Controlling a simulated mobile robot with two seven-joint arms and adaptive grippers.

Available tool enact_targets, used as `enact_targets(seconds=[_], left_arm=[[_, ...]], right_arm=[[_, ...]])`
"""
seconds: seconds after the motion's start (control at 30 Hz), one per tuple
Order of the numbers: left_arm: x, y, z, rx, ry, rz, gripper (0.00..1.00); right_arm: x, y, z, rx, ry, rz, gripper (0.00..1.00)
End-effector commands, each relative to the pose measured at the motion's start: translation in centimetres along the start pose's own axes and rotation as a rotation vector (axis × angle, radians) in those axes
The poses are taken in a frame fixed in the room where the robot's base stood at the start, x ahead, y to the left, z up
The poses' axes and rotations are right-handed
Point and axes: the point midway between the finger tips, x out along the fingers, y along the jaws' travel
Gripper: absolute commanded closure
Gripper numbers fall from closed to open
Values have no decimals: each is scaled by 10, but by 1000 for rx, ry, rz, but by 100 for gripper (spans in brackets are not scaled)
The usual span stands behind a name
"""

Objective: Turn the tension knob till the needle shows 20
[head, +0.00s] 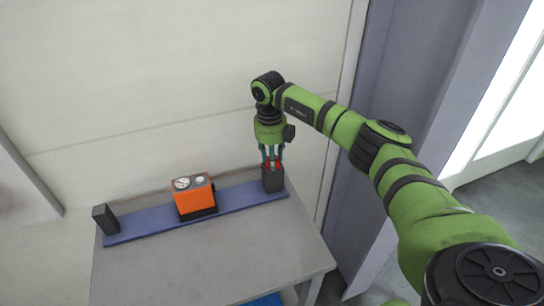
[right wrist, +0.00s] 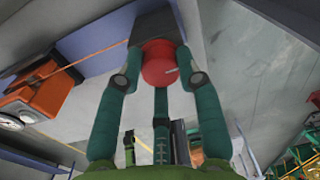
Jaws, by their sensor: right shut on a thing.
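The red tension knob (right wrist: 160,64) sits on the dark block (head: 273,180) at the right end of the blue rail (head: 150,222). My right gripper (head: 272,161) points down at the knob and is shut on it, with a finger on each side in the right wrist view (right wrist: 160,78). A pale mark shows on the knob's face. The orange gauge box (head: 193,203) stands mid-rail with a round white dial (head: 182,184) on top. The dial also shows at the left edge of the right wrist view (right wrist: 10,122). The needle's reading is too small to tell. My left gripper is not in view.
A second dark block (head: 105,219) stands at the rail's left end. An orange line (right wrist: 82,66) runs from the gauge box toward the knob's block. The grey table (head: 245,245) is clear in front of the rail. A pale wall stands close behind.

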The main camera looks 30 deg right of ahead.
Motion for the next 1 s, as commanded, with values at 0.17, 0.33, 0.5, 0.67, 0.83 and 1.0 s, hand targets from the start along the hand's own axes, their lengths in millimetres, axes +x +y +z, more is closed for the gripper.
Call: enact_targets(seconds=[0.17, 0.33, 0.5, 0.67, 0.83, 1.0], left_arm=[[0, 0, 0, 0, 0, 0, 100], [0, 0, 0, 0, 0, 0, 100], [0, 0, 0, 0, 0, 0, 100], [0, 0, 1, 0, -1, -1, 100], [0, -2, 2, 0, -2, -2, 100], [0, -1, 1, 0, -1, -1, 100]], right_arm=[[1, 0, -1, 2, 4, -1, 97], [1, 0, -1, 1, 5, -1, 60], [1, 0, -1, 1, 3, -1, 40], [0, 0, 0, 0, 2, 0, 40], [-8, 0, 1, 1, -2, 0, 40], [-39, 0, 1, 1, -4, 1, 40]])
